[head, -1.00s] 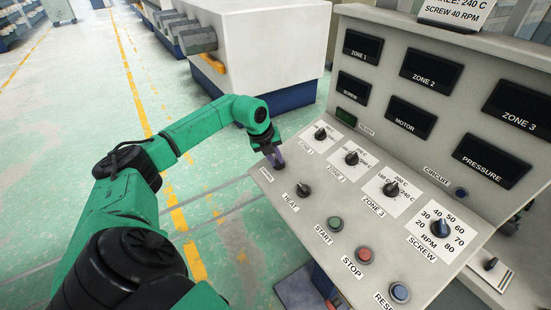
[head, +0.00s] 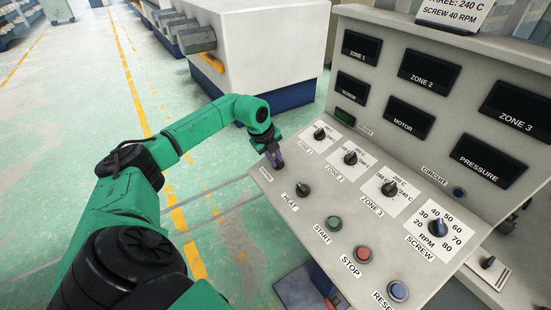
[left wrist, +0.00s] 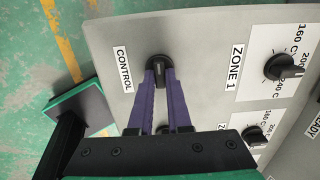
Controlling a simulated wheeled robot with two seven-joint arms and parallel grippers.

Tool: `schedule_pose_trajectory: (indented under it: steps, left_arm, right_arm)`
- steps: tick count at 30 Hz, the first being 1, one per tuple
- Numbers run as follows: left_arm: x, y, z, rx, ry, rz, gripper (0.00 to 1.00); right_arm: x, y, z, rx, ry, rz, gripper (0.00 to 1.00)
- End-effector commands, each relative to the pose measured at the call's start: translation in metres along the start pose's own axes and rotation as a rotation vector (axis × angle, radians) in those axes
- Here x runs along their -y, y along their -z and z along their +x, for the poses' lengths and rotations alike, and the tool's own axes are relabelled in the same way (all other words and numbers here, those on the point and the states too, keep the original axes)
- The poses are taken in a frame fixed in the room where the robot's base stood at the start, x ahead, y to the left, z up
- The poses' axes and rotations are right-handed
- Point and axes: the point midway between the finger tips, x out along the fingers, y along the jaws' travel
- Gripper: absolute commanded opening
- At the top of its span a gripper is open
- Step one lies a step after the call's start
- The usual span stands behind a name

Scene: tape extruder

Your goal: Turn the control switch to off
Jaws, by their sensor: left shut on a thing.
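The control switch (left wrist: 158,70) is a black rotary knob next to the CONTROL label (left wrist: 123,70) on the sloped grey panel, best seen in the left wrist view. My left gripper (left wrist: 159,84) has its purple fingers closed around the knob's near part. In the head view the left gripper (head: 277,163) is at the panel's left corner and covers the knob. The CONTROL label (head: 266,174) is small there. My right gripper does not show.
The HEAT knob (head: 303,190) is close by on the panel. The ZONE 1 knob (head: 319,134) and other zone knobs sit to the right. START (head: 334,223) and STOP (head: 363,254) buttons are lower down. Open floor lies left of the panel.

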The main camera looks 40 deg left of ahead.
Motion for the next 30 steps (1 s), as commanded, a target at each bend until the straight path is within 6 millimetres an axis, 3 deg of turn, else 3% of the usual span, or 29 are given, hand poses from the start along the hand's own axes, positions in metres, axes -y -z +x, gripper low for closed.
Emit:
schedule_pose_trajectory:
  steps: [5,6,8,9,20,23,30]
  left_arm:
    - [0.003,-0.003,-0.003,0.006,0.01,-0.001,0.0]
    - [0.003,-0.003,-0.003,0.007,0.011,-0.001,0.2]
    - [0.003,-0.003,-0.003,0.006,0.011,0.0,0.43]
    - [0.003,-0.002,-0.003,0.006,0.01,0.0,0.46]
    - [0.001,-0.002,-0.006,0.004,0.004,0.001,0.46]
    - [0.0,-0.002,-0.022,0.006,0.006,0.002,0.46]
    - [0.0,-0.002,-0.093,0.007,0.01,0.002,0.46]
  right_arm:
    - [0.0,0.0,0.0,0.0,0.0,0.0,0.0]
    - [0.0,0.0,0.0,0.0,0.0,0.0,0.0]
    - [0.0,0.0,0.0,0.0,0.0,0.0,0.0]
    - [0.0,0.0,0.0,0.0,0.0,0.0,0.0]
    - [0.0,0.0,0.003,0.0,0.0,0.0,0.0]
    - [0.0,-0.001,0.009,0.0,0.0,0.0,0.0]
    - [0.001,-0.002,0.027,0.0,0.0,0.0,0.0]
